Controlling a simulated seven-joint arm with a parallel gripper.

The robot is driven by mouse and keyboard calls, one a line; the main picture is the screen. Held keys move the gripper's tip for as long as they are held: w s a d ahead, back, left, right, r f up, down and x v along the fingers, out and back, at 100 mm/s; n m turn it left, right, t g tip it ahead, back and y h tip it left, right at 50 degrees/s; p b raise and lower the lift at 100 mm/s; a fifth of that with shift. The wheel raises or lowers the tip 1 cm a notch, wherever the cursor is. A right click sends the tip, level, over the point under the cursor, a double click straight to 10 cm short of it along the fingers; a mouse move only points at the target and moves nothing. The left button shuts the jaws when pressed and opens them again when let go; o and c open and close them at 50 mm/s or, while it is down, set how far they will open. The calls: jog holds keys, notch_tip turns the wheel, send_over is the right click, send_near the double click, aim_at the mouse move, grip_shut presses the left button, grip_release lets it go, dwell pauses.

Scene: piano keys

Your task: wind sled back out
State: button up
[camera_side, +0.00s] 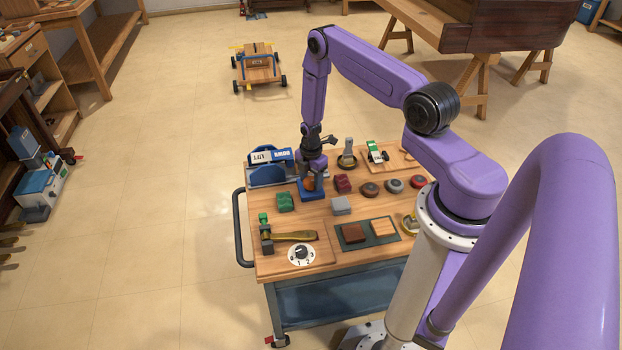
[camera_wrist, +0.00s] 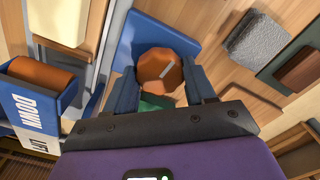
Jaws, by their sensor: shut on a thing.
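My gripper (camera_side: 311,170) points down over the cart top near its far edge. It is shut on an orange faceted knob (camera_wrist: 158,72) with a pale slot mark on top. The fingers sit on either side of the knob in the wrist view. The knob stands on a blue base (camera_side: 312,193), mostly hidden under the gripper in the side view. A wheeled wooden sled-like platform (camera_side: 258,72) with blue and yellow parts stands on the floor at the back. I cannot tell whether it is linked to the knob.
Beside the gripper is a blue unit (camera_side: 270,166) marked LIFT and DOWN. A green block (camera_side: 285,202), dark red block (camera_side: 342,183) and grey block (camera_side: 341,205) stand close by. A brass-handled lever (camera_side: 290,236) and numbered dial (camera_side: 301,253) are at the front.

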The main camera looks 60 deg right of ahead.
aim_at(311, 180)
jog(key=o, duration=1)
jog(key=shift+o, duration=0.2)
jog(key=shift+r, duration=0.15)
notch_tip(311, 180, up, 17)
jog(key=shift+r, duration=0.1)
